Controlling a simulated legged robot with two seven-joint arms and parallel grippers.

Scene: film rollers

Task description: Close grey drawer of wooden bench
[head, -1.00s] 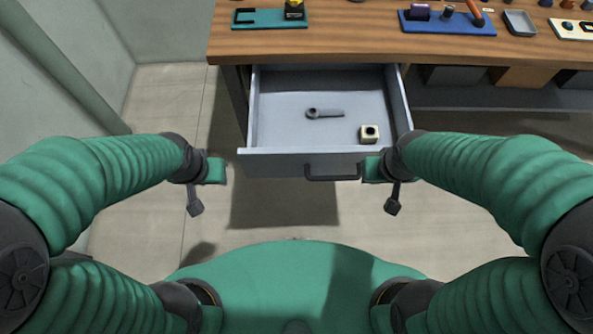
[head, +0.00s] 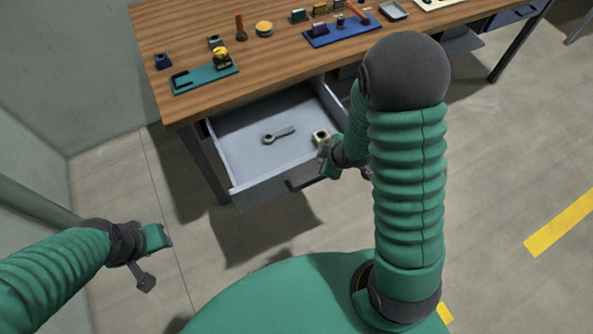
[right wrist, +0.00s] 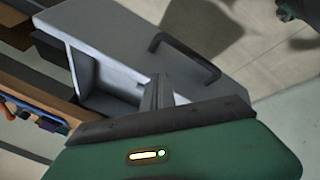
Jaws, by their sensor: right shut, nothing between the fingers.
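The grey drawer (head: 262,192) of the wooden bench (head: 290,72) is pulled well out. Its dark handle (head: 298,184) is on the front panel. A dark wrench-like tool (head: 278,135) and a small pale block with a dark hole (head: 320,137) lie inside. My right gripper (head: 328,162) is shut and empty by the drawer's front right corner. In the right wrist view its fingers (right wrist: 156,92) overlap the drawer's front edge, with the handle (right wrist: 185,57) beyond; contact cannot be told. My left gripper (head: 160,238) is away from the drawer, lower left, its jaws unclear.
The bench top holds a teal tray (head: 205,78), a blue tray (head: 342,30) and several small items. A wall (head: 60,80) stands at the left. The floor before the drawer is clear. A yellow stripe (head: 560,222) marks the floor at right.

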